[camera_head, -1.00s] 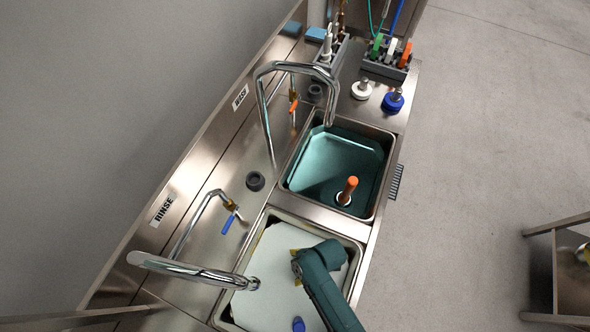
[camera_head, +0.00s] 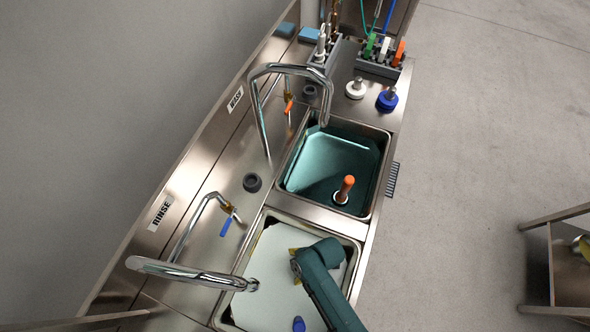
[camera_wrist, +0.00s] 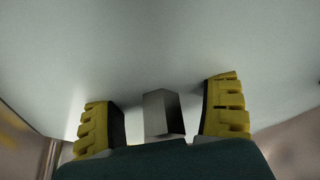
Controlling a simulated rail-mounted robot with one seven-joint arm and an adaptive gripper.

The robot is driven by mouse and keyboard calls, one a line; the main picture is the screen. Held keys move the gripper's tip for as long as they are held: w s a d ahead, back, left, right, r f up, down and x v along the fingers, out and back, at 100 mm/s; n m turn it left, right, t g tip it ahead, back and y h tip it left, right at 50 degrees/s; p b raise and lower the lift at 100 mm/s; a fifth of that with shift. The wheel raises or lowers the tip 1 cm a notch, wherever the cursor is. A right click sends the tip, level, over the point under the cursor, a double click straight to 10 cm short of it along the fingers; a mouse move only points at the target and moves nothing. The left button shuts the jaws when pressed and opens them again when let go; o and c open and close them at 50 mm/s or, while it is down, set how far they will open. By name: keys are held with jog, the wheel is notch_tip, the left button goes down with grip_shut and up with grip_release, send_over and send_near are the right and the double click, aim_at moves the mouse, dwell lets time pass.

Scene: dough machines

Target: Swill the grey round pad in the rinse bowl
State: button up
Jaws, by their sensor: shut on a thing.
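The rinse bowl (camera_head: 310,225) is the lower sink, beside the RINSE label, and a pale, whitish surface fills it. My gripper (camera_wrist: 165,105) has yellow ribbed fingers, one on each side of a grey blocky piece (camera_wrist: 162,113). It is shut on this piece, which looks like a handle. No round pad face shows below it, so I cannot tell the pad's shape or how deep it sits. In the head view my wrist hangs over the rinse bowl and hides most of the gripper; bits of yellow show at its left side.
The wash sink (camera_head: 335,165) holds greenish liquid and an orange-handled tool (camera_head: 345,188). A chrome rinse tap (camera_head: 190,273) reaches over the rinse bowl's left side. A white round pad (camera_head: 355,89) and a blue one (camera_head: 388,99) stand at the back right. A dark plug (camera_head: 252,182) lies on the ledge.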

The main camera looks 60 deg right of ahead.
jog(key=shift+a, duration=0.15)
notch_tip(320, 180, up, 17)
jog(key=p, duration=1.6)
jog(key=shift+f, duration=0.1)
dwell(0.7)
notch_tip(320, 180, up, 4)
jog(key=p, duration=0.4)
